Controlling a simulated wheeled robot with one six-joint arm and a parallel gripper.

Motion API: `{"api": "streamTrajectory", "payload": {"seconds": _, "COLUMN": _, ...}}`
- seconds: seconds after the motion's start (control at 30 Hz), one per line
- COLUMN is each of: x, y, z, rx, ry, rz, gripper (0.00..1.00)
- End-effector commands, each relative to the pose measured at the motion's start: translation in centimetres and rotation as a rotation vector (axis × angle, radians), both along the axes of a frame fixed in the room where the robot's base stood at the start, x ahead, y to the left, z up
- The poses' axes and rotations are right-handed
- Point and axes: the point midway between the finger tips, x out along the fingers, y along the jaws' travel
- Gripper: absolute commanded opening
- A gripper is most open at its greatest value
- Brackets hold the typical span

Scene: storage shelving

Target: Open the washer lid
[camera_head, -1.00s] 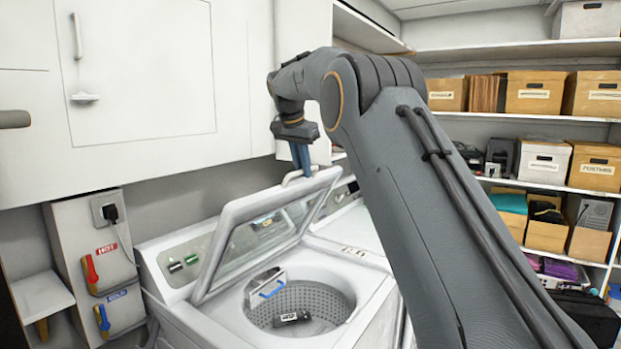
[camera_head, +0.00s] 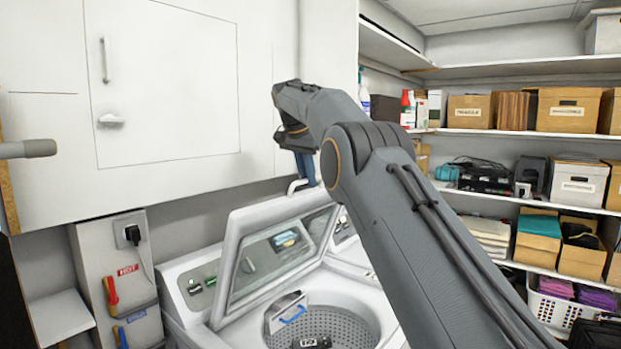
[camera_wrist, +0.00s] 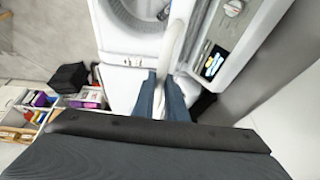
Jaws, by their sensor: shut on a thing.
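The washer (camera_head: 185,315) is a white top-loader in the head view. Its lid (camera_head: 228,268), a white frame around a clear pane, stands raised and tilted back over the tub (camera_head: 335,328). My gripper (camera_head: 304,180) is at the lid's upper edge, shut on the white lid handle (camera_head: 293,187). In the wrist view, my blue-grey fingers (camera_wrist: 162,100) close around a white curved bar (camera_wrist: 172,45). The arm hides part of the washer's right side. The washer also shows in the wrist view (camera_wrist: 118,44).
White wall cabinets (camera_head: 165,85) hang close behind and left of my gripper. A panel with red and blue valve handles (camera_head: 110,295) stands left of the washer. Shelves (camera_head: 520,132) with boxes line the right. A white basket (camera_head: 553,308) sits low there.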

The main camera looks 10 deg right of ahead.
Motion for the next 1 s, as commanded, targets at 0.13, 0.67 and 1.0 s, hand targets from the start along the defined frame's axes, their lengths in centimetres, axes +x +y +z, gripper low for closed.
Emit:
{"api": "streamTrajectory", "payload": {"seconds": 0.13, "x": 0.2, "y": 0.0, "z": -1.0, "rx": -0.003, "ry": 0.01, "rz": 0.002, "gripper": 0.0}}
{"api": "streamTrajectory", "payload": {"seconds": 0.67, "x": 0.0, "y": 0.1, "z": -0.5, "rx": -0.002, "ry": 0.004, "rz": 0.003, "gripper": 0.3}}
{"api": "streamTrajectory", "payload": {"seconds": 1.0, "x": -0.4, "y": 0.6, "z": 1.3, "rx": -0.001, "ry": 0.001, "rz": 0.003, "gripper": 0.3}}
